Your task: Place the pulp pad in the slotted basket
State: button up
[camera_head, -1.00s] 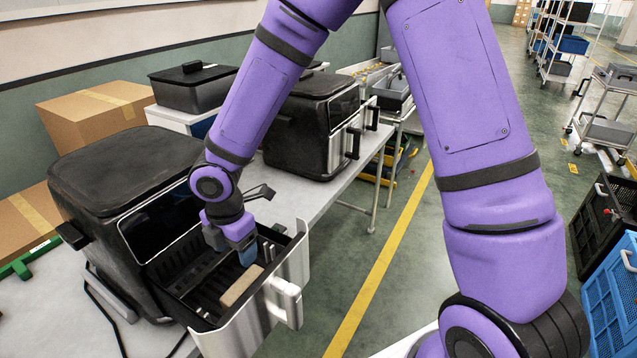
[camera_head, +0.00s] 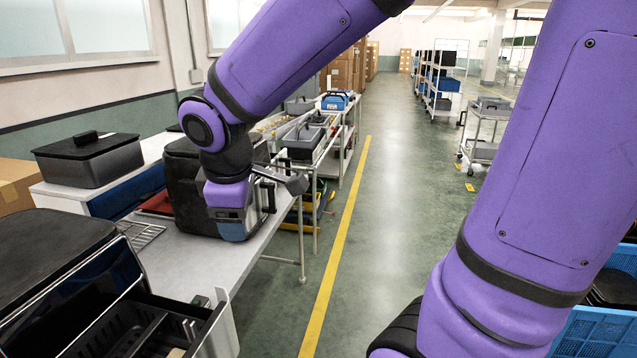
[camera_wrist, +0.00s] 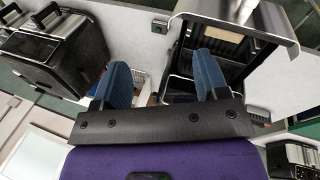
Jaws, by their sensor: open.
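The slotted basket (camera_head: 118,330) is the black pulled-out drawer of the near fryer, at the bottom left of the head view. The tan pulp pad (camera_head: 176,353) lies in it, mostly cut off by the lower edge there. In the wrist view the pad (camera_wrist: 222,30) shows inside the basket, apart from my fingers. My gripper (camera_head: 232,232) is raised clear of the basket. In the wrist view its two blue fingers (camera_wrist: 164,78) are spread wide with nothing between them.
The near fryer (camera_head: 50,265) stands at left and a second black fryer (camera_head: 185,190) stands farther along the table (camera_head: 190,265). A wire rack (camera_head: 138,236) lies between them. A lidded grey container (camera_head: 88,160) is behind. The floor aisle is clear.

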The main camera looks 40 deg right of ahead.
jog(key=s+d+r+m+t+y, duration=0.1)
jog(key=s+d+r+m, duration=0.2)
jog(key=s, duration=0.3)
jog(key=s+d+r+m+t+y, duration=0.1)
jog(key=s+d+r+m, duration=0.2)
jog(key=s+m, duration=0.3)
jog(key=shift+s+d+r+m, duration=0.2)
jog(key=shift+r+m, duration=0.1)
jog(key=shift+r, duration=0.35)
